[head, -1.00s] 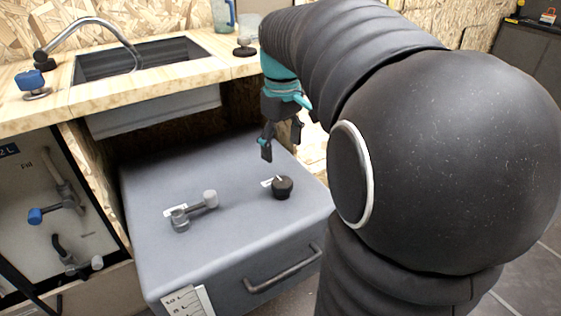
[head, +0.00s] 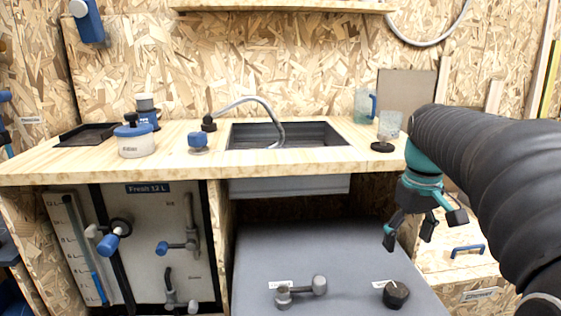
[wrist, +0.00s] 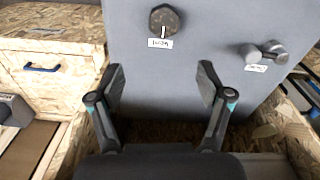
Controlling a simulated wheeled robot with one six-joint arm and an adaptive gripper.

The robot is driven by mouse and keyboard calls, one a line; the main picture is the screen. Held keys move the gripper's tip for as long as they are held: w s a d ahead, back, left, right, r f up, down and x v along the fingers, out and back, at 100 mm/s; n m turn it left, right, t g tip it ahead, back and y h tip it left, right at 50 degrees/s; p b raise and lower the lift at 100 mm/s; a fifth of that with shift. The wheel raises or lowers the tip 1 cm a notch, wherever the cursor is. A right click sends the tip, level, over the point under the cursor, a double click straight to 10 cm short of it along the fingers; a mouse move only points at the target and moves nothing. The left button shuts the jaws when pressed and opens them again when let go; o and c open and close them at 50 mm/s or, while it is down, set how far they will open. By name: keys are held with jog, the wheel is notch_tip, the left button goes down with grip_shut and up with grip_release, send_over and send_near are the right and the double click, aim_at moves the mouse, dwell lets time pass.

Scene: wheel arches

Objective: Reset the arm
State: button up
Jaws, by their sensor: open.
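My gripper (head: 410,240) hangs from my black-sleeved arm at the right of the head view, fingers pointing down. It is open and empty. It hovers above the back right part of a grey box (head: 300,250), apart from it.
A wooden counter (head: 60,165) holds a sink (head: 290,134) with a curved tap, a blue-lidded pot (head: 135,138), a jug (head: 364,105) and a glass (head: 389,123). A valve panel (head: 150,250) stands below left. A wooden drawer front (head: 460,265) is right of the grey box.

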notch_tip(320, 180, down, 4)
jog(key=shift+s+a+r+m, duration=0.1)
jog(key=shift+r+m, duration=0.15)
jog(key=shift+m, duration=0.75)
jog(key=shift+s+a+f+m+t, duration=0.5)
jog(key=shift+s+a+f+t, duration=0.3)
jog(key=shift+s+a, duration=0.25)
jog(key=shift+m+t, duration=0.4)
jog(key=shift+t, duration=0.5)
jog(key=s+a+f, duration=0.1)
jog(key=s+a, duration=0.1)
jog(key=s+a+f, duration=0.1)
jog(key=s, duration=0.1)
jog(key=s+a+f, duration=0.1)
jog(key=s+a, duration=0.1)
jog(key=shift+s+a, duration=0.3)
jog(key=shift+s, duration=0.1)
jog(key=s+a+n+t, duration=0.1)
jog(key=s+a, duration=0.3)
jog(key=s, duration=0.1)
jog(key=shift+s+a+n+t, duration=0.3)
jog(key=shift+a, duration=0.05)
jog(key=shift+c, duration=0.3)
